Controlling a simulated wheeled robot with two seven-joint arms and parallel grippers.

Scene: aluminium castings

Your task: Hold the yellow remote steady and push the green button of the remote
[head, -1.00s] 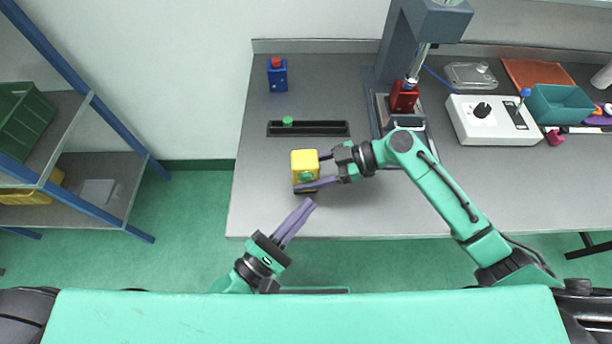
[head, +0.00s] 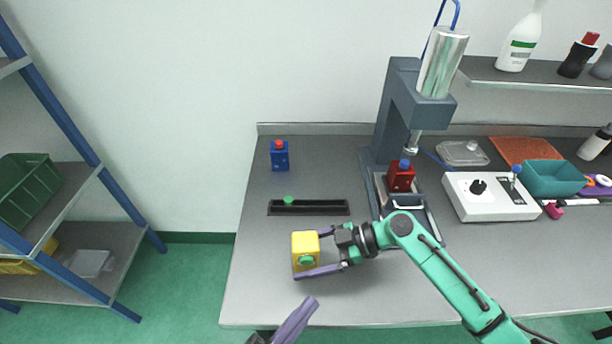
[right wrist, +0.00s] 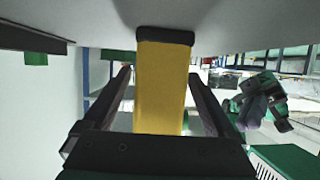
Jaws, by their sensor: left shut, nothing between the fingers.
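The yellow remote (head: 304,245) is a small box with a dark base and a green button (head: 306,260) on the side facing me. It stands upright on the grey table in front of the black slotted tray. My right gripper (head: 305,256) has its fingers on either side of it; the right wrist view shows the yellow body (right wrist: 160,90) between the fingers, with narrow gaps. My left gripper (head: 312,301) is shut and empty, its tips near the table's front edge, apart from the button. Its arm also shows in the right wrist view (right wrist: 258,102).
A blue remote with a red button (head: 279,156) stands at the back left. A red remote (head: 401,179) sits under the grey press (head: 390,110). A white control box (head: 490,197) and teal bin (head: 553,178) are to the right. Front-right table is mostly clear.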

